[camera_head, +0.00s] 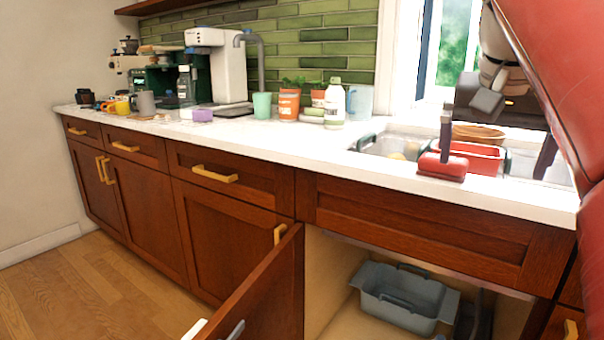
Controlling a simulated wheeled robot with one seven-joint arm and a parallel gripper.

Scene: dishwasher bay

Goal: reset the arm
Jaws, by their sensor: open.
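My gripper (497,160) is at the upper right, above the sink and pointing down. Its dark jaws are spread wide apart, with nothing seen held between them. The left finger's lower end meets a red block (443,167) on the counter's front edge in the picture; I cannot tell whether they touch. The right finger reaches down over the sink's right side. My red arm fills the right edge of the view and hides part of the window and counter.
The sink (385,145) holds a red bin (475,152). A white bottle (334,103), potted plants (289,103) and a coffee machine (215,65) line the white counter (270,133). A cabinet door (265,295) stands open below, showing a grey caddy (405,300). Floor at left is clear.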

